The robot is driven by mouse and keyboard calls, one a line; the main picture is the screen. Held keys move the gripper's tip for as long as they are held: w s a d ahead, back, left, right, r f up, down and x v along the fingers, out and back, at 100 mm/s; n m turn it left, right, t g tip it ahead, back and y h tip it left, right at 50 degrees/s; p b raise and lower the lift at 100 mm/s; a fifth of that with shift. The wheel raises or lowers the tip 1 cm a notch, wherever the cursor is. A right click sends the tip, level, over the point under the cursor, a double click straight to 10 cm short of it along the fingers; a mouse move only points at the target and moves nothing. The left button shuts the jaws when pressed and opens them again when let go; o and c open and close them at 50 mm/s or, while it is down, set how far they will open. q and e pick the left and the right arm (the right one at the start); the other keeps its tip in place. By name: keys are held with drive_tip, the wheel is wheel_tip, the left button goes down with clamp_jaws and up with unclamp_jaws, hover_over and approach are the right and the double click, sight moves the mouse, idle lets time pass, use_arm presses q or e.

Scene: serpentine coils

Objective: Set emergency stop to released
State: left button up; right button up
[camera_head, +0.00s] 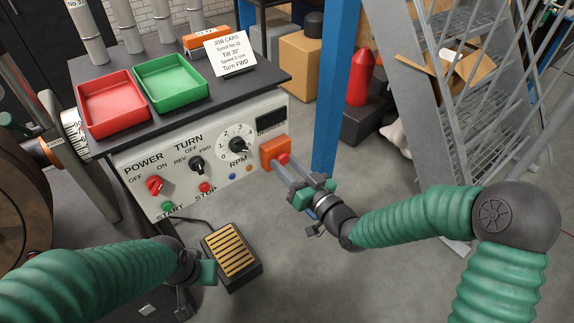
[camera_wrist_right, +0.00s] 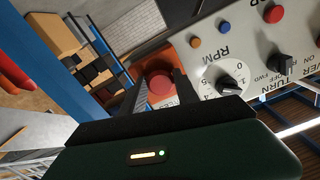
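The emergency stop is a red mushroom button (camera_head: 283,159) on an orange box (camera_head: 270,149) at the right edge of the grey control panel (camera_head: 225,175). In the right wrist view the red button (camera_wrist_right: 160,84) shows between my two dark fingers. My right gripper (camera_head: 283,169) is open and points at the button, one finger on each side. I cannot tell whether the fingers touch it. My left gripper (camera_head: 197,287) hangs low in front of the panel, away from the button; its fingers do not show clearly.
The panel carries a red power knob (camera_head: 155,185), a black turn knob (camera_head: 197,165) and an RPM dial (camera_head: 237,146). Red (camera_head: 112,105) and green (camera_head: 172,82) trays sit on top. A blue post (camera_head: 327,90) stands close right of the box. A foot pedal (camera_head: 232,255) lies on the floor.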

clamp_jaws()
drive_tip(key=shift+d, duration=0.15)
drive_tip(key=shift+s+d+r+p, duration=0.1)
drive_tip(key=shift+s+d+p, duration=0.1)
drive_tip(key=shift+s+p, duration=0.2)
drive_tip(key=shift+s+d, duration=0.2)
drive_tip(key=shift+s, duration=0.1)
drive_tip(key=shift+f, duration=0.25)
drive_tip(key=shift+o, duration=1.5)
unclamp_jaws()
drive_tip(key=o, duration=0.4)
drive_tip(key=shift+d+r, duration=0.1)
